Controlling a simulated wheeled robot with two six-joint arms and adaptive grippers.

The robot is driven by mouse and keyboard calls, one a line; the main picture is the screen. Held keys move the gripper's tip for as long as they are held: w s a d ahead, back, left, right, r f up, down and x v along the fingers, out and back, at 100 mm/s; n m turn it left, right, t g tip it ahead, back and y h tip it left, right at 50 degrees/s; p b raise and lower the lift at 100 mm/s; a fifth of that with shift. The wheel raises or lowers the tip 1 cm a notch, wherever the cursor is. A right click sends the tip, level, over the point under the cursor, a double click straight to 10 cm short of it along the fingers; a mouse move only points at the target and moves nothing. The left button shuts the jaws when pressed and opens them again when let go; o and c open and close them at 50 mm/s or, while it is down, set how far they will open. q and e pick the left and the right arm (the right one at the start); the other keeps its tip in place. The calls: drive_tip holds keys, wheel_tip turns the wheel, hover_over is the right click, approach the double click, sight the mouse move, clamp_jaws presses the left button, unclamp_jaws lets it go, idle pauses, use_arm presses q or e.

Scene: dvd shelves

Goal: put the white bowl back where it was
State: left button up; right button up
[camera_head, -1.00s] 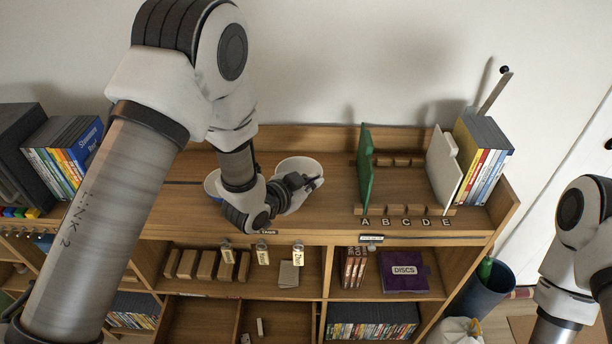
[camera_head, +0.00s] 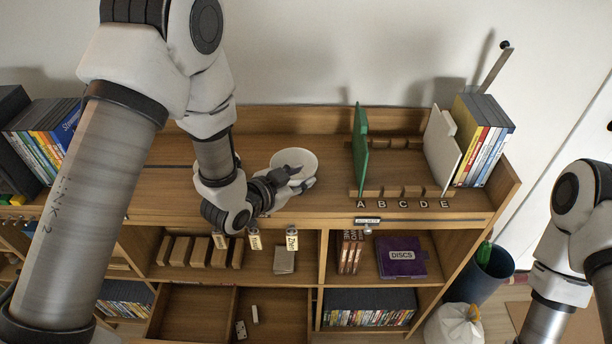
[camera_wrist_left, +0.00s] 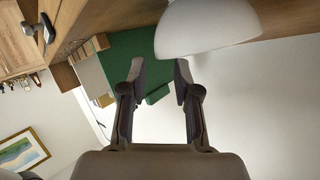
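The white bowl (camera_head: 297,158) stands upright on the top of the wooden shelf unit, near the middle. My left gripper (camera_head: 299,177) is at its near side, and its fingers overlap the bowl's front in the head view. In the left wrist view, the gripper (camera_wrist_left: 159,72) is open with nothing between its fingers. There the bowl (camera_wrist_left: 207,32) appears inverted, above and to the right of the fingertips. I cannot tell whether a finger touches it. My right gripper is out of view; only its arm shows at the right edge.
A green divider (camera_head: 360,155) and a white divider (camera_head: 441,150) stand right of the bowl, with lettered slots between them. Upright cases (camera_head: 482,140) fill the right end. The shelf top (camera_head: 335,190) is clear between bowl and green divider. My arm hides part of the left.

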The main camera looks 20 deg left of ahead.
use_arm(q)
drive_tip(key=p+v, duration=0.8)
drive_tip(key=v, duration=0.2)
drive_tip(key=s+a+f+n+g+y, duration=0.1)
drive_tip(key=s+f+n+g, duration=0.2)
drive_tip(key=f, duration=0.4)
drive_tip(key=s+a+f+n+g+y, duration=0.1)
drive_tip(key=s+f+g+y, duration=0.15)
drive_tip(key=s+f, duration=0.4)
drive_tip(key=s+a+f+n+g, duration=0.1)
drive_tip(key=s+f+n+g, duration=0.1)
drive_tip(key=s, duration=0.4)
drive_tip(key=s+a+f+n+g+y, duration=0.1)
drive_tip(key=s+f+n+g, duration=0.1)
drive_tip(key=s+f+g, duration=0.3)
drive_tip(key=s+f, duration=0.1)
drive_tip(key=s, duration=0.1)
drive_tip(key=shift+s+a+n+b, duration=0.25)
drive_tip(key=shift+s+n+b, duration=0.05)
drive_tip(key=shift+b, duration=0.05)
drive_tip(key=shift+s+f, duration=0.1)
